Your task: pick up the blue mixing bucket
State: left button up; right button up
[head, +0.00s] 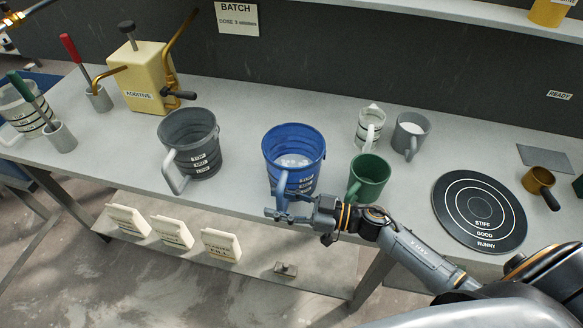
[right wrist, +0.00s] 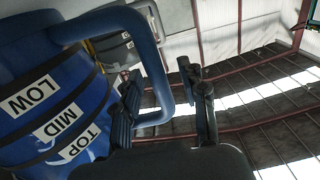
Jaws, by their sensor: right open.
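The blue mixing bucket (head: 293,148) stands upright on the grey bench, with pale contents inside. Its handle (head: 281,189) points toward the bench's front edge. My right gripper (head: 279,206) is at this handle, open. In the right wrist view the bucket (right wrist: 50,95) fills the left side, with LOW, MID and TOP labels. Its handle (right wrist: 163,75) passes between the two spread fingers (right wrist: 162,108) of my right gripper, which are not closed on it.
A grey bucket (head: 189,143) stands to the left. A green mug (head: 370,178) stands close on the right, with a grey mug (head: 410,134) and a clear jug (head: 369,126) behind. A round black target board (head: 479,211) lies farther right. A yellow additive dispenser (head: 140,75) stands at back left.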

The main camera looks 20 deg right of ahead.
grip_shut()
dwell(0.5)
jog(key=shift+r, duration=0.15)
